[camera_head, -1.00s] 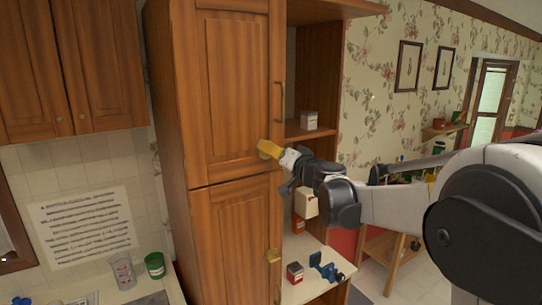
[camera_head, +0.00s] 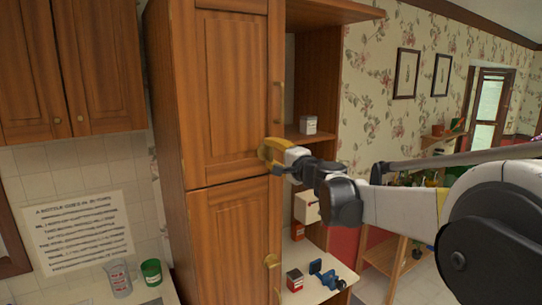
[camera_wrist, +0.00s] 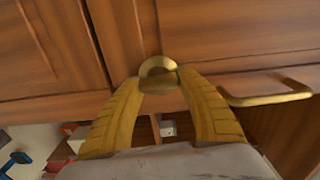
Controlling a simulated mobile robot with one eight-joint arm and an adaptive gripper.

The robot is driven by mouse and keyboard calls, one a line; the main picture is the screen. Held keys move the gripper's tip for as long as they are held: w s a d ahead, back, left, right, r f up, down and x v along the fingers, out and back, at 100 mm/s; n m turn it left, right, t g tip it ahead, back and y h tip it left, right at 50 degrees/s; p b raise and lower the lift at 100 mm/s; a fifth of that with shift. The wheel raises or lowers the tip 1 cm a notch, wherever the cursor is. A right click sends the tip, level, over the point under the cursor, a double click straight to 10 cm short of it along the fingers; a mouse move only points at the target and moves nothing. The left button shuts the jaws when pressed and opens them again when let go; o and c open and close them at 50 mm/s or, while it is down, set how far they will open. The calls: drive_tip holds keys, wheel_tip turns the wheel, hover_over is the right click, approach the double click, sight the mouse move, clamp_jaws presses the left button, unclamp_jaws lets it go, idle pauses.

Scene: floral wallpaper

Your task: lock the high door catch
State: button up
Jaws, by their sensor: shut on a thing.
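The tall wooden cabinet has an upper door (camera_head: 235,90) and a lower door (camera_head: 232,245), both lying flat against the front. In the head view my gripper (camera_head: 268,152) is at the upper door's lower right corner and mostly hides the catch.
A brass bar handle (camera_wrist: 265,90) is close to my right finger. Open shelves (camera_head: 312,136) right of the doors hold small boxes, including a white one (camera_head: 308,125). A blue object (camera_head: 325,273) and a red box (camera_head: 294,280) stand on the lower shelf.

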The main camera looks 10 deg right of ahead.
drive_tip(key=shift+m, duration=0.6)
drive_tip(key=o, duration=1.2)
drive_tip(key=shift+a, duration=0.1)
drive_tip(key=shift+c, duration=0.2)
drive_tip(key=shift+s+d, duration=0.25)
drive_tip(key=shift+s, duration=0.05)
drive_tip(key=v, duration=1.1)
drive_tip(key=shift+s, duration=0.15)
drive_tip(key=shift+a, duration=0.1)
